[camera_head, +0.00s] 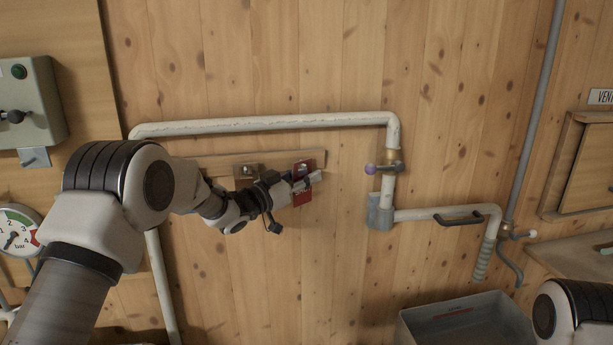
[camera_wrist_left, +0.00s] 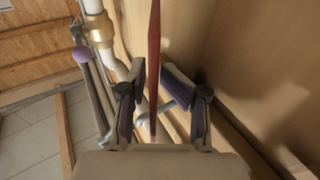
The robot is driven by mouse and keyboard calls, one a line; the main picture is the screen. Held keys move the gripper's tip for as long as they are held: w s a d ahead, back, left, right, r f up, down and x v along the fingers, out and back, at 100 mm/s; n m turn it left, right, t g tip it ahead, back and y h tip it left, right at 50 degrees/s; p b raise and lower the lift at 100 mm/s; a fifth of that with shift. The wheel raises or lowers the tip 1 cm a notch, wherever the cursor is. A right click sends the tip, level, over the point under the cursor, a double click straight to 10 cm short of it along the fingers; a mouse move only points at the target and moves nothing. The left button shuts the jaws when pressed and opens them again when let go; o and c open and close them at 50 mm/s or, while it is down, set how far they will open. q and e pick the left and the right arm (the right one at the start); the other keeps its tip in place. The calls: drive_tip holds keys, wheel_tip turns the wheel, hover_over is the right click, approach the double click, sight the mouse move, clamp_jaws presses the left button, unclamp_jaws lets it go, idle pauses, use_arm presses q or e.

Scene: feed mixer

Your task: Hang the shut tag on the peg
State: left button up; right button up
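The red tag (camera_head: 304,194) is at the wall, at the right end of a wooden strip, partly hidden by my left gripper (camera_head: 307,182). In the left wrist view the tag (camera_wrist_left: 154,55) shows edge-on as a thin upright red strip. It stands between the two fingers of my left gripper (camera_wrist_left: 160,85), with a visible gap on each side, so the gripper looks open around it. A short pale rod (camera_wrist_left: 183,95) shows beside the right finger; I cannot tell if it is the peg. How the tag is held up is hidden. My right gripper is out of view.
A white pipe (camera_head: 260,125) runs above and down the right, with a purple-knobbed valve (camera_head: 371,169). A small plate (camera_head: 247,171) sits on the wooden strip (camera_head: 225,163). A grey bin (camera_head: 465,312) stands lower right. A gauge (camera_head: 17,230) and a switch box (camera_head: 30,103) are left.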

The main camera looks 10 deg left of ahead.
use_arm(q)
drive_tip(key=shift+s+a, duration=0.1)
idle(0.3)
drive_tip(key=r+v, duration=0.1)
drive_tip(key=v, duration=0.7)
drive_tip(key=s+d+f+n+g+y+b, duration=0.1)
drive_tip(key=s+f, duration=0.1)
drive_tip(key=f, duration=1)
drive_tip(key=s+d+f+n+g+y+b, duration=0.1)
drive_tip(key=s+d+f+n+g+b, duration=0.15)
drive_tip(key=f, duration=0.95)
drive_tip(key=s+f+n+g+y, duration=0.1)
drive_tip(key=s+f+y, duration=0.1)
drive_tip(key=s+f, duration=0.55)
drive_tip(key=s+f+n+g+y, duration=0.2)
drive_tip(key=s+f, duration=0.3)
drive_tip(key=f, duration=0.6)
drive_tip(key=s+a+f+n+g+y+b, duration=0.1)
drive_tip(key=s+a+f+g+y, duration=0.1)
drive_tip(key=s+f, duration=0.5)
drive_tip(key=s+a+f+g+y+b, duration=0.1)
drive_tip(key=s+a+f+g, duration=0.15)
drive_tip(key=s, duration=0.85)
drive_tip(key=s+a+g+y, duration=0.2)
drive_tip(key=s+a+g, duration=0.1)
drive_tip(key=s, duration=0.9)
drive_tip(key=shift+s+a+g, duration=0.15)
drive_tip(key=shift+s+g, duration=0.1)
drive_tip(key=shift+g, duration=0.55)
